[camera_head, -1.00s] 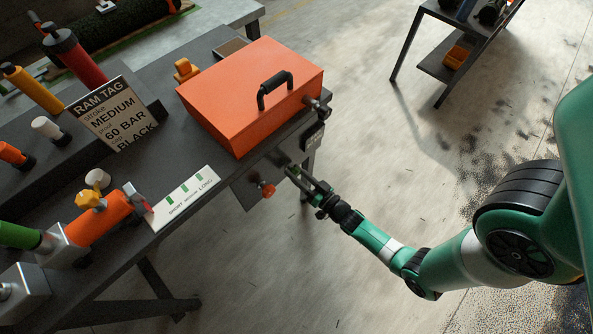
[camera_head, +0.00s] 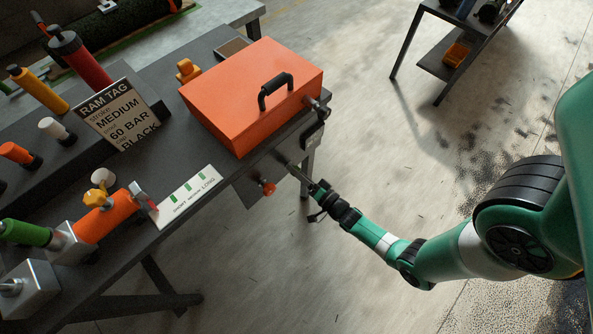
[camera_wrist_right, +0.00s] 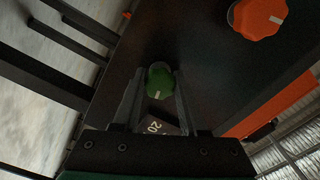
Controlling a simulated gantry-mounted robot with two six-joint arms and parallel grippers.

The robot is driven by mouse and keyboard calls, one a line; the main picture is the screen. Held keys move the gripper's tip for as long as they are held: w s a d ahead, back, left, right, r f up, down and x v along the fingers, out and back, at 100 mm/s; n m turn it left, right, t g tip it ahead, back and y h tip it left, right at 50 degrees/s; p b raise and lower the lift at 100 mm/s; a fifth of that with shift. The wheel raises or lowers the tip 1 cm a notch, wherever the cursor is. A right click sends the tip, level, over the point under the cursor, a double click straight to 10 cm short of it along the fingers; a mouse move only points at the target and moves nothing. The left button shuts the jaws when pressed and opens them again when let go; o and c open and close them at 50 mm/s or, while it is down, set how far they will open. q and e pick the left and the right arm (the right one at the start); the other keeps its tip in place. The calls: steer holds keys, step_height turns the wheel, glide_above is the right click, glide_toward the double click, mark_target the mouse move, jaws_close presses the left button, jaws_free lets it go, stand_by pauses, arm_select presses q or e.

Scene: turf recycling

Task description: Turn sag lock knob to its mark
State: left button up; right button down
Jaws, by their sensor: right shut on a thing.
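A green knob (camera_wrist_right: 160,82) with a white mark sits between the fingers of my right gripper (camera_wrist_right: 156,85) in the right wrist view. The fingers are shut on its sides, and the white mark points down toward the wrist. In the head view my right gripper (camera_head: 294,170) is at the panel on the table's front edge, where its fingers hide the green knob. An orange-red knob (camera_wrist_right: 258,17) with a white mark is at the upper right of the wrist view, apart from the gripper. It also shows on the panel in the head view (camera_head: 267,188).
An orange box (camera_head: 245,95) with a black handle stands on the table above the panel. A strip with green bars (camera_head: 183,197) lies left.

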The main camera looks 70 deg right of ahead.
stand_by(0.4)
steer(key=shift+c, duration=2.2)
jaws_free()
steer(key=shift+s, duration=0.1)
steer(key=p+v, duration=0.3)
steer(key=v, duration=0.8)
steer(key=shift+s+a, duration=0.2)
